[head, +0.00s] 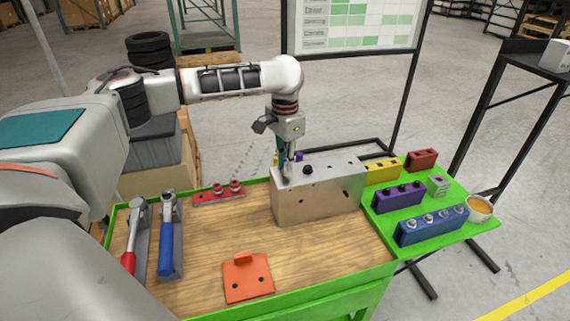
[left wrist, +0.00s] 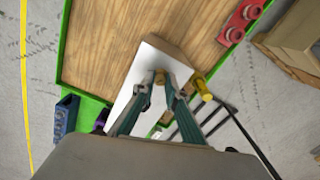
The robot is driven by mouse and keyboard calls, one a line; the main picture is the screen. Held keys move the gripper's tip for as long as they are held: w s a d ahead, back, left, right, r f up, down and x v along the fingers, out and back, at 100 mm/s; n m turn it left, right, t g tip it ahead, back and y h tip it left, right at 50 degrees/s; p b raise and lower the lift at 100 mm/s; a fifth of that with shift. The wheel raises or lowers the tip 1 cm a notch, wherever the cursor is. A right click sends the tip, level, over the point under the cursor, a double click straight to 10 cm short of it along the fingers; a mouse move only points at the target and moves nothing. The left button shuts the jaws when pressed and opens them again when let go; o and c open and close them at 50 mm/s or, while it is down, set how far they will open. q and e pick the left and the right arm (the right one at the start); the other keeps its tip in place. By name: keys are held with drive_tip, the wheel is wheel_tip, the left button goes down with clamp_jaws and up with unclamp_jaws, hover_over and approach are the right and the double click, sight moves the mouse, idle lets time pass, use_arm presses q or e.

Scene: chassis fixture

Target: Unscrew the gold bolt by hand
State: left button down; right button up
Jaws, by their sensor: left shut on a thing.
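The silver metal block (head: 318,190) stands on the wooden bench top, with several dark holes in its faces. My left gripper (head: 291,160) points down at the left end of the block's top. In the left wrist view its two teal fingers (left wrist: 161,82) converge over the block (left wrist: 146,72) and are shut on a small gold-brown thing (left wrist: 160,76), which looks like the gold bolt. The fingers hide most of it, so how deep it sits cannot be told. My right gripper is in neither view.
A yellow piece (left wrist: 203,88) shows beside the block. A red holder (head: 218,194), two wrenches (head: 137,235) (head: 170,235) and an orange plate (head: 247,278) lie on the bench. Purple (head: 398,194) and blue (head: 432,226) holders and a bowl (head: 479,208) stand on the right. Bare wood lies before the block.

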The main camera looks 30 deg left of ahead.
use_arm(q)
drive_tip(key=n, duration=0.3)
drive_tip(key=shift+r+n, duration=0.1)
drive_tip(key=shift+n, duration=1.1)
drive_tip(key=shift+r, duration=3)
drive_tip(key=shift+s+f, duration=0.1)
